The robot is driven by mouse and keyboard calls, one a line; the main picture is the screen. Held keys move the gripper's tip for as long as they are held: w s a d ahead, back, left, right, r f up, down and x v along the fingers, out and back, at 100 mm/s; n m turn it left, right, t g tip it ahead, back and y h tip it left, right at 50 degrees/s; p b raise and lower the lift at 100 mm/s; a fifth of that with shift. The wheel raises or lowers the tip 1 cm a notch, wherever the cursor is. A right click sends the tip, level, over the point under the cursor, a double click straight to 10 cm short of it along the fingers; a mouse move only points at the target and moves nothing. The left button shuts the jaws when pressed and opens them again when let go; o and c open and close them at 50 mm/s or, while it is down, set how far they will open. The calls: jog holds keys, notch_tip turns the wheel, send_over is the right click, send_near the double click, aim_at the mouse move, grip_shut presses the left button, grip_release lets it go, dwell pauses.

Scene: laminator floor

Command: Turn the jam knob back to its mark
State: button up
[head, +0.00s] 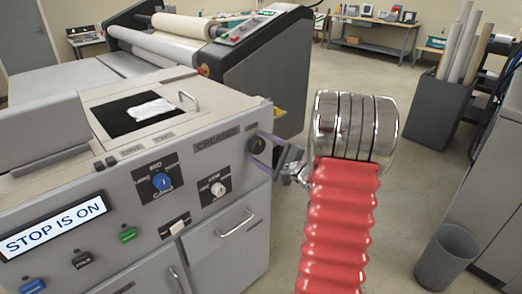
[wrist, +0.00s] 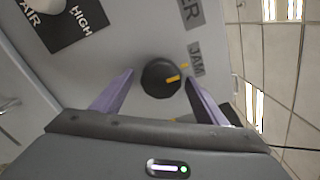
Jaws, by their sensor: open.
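The jam knob (wrist: 158,79) is round and black with a yellow pointer line, on the grey machine front beside a "JAM" label (wrist: 196,59). In the wrist view its pointer points right, a little below a short yellow mark (wrist: 184,66) on the panel, so the two are not in line. My gripper (wrist: 160,76) is open, with one purple finger on each side of the knob and gaps showing. In the head view the knob (head: 256,145) is partly hidden by my gripper (head: 268,151).
A blue-capped knob (head: 162,182) and a white knob (head: 218,189) sit left of the jam knob. A screen (head: 54,229) reads "STOP IS ON". A drawer handle (head: 237,223) lies below. A grey bin (head: 446,256) stands at right on the floor.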

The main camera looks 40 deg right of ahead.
jog(key=s, duration=1.3)
jog(key=shift+s+d, duration=0.2)
jog(key=shift+s, duration=0.2)
